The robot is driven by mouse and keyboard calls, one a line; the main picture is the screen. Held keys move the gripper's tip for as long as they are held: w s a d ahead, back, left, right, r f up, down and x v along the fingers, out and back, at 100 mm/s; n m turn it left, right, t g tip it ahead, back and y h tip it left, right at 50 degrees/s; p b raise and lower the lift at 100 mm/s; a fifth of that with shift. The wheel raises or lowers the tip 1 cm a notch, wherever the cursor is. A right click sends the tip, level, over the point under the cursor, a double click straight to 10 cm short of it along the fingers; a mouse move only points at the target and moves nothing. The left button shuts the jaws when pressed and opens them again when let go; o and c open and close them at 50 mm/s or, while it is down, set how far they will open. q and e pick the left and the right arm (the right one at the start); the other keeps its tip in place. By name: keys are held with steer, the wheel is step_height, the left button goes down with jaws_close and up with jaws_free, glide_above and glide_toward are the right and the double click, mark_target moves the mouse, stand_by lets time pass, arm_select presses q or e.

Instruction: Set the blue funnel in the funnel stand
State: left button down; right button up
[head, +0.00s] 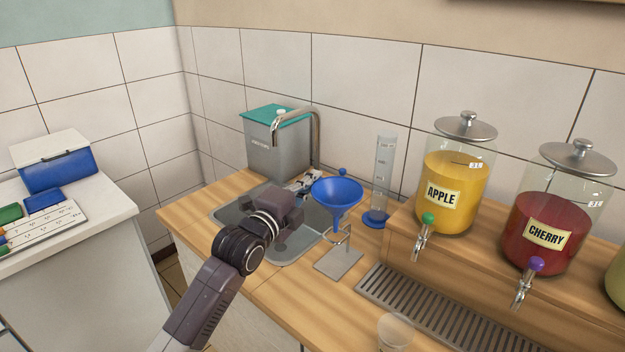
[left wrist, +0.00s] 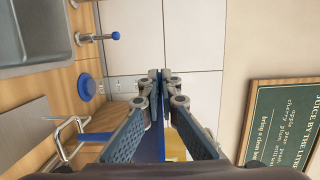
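The blue funnel (head: 337,193) is upright, wide end up, above the metal funnel stand (head: 338,262) on the counter. My left gripper (head: 303,200) is at the funnel's left side. In the left wrist view its fingers (left wrist: 160,78) are closed together on the blue funnel wall (left wrist: 150,152). The funnel's stem (left wrist: 96,137) points at the stand's wire holder (left wrist: 66,128), close to it. I cannot tell whether the stem is inside the holder. My right gripper is not in view.
A sink (head: 238,215) lies behind my left arm. A clear cylinder (head: 384,170) on a blue base stands right of the funnel. Apple (head: 452,180) and cherry (head: 540,235) dispensers stand on a raised shelf. A drip grate (head: 430,318) and clear cup (head: 395,333) are in front.

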arm_select(q)
steer(key=shift+f+b, duration=0.6)
steer(key=shift+f, duration=0.45)
steer(key=shift+f+b, duration=1.55)
steer(key=shift+f, duration=1)
steer(key=c, duration=2.1)
jaws_free()
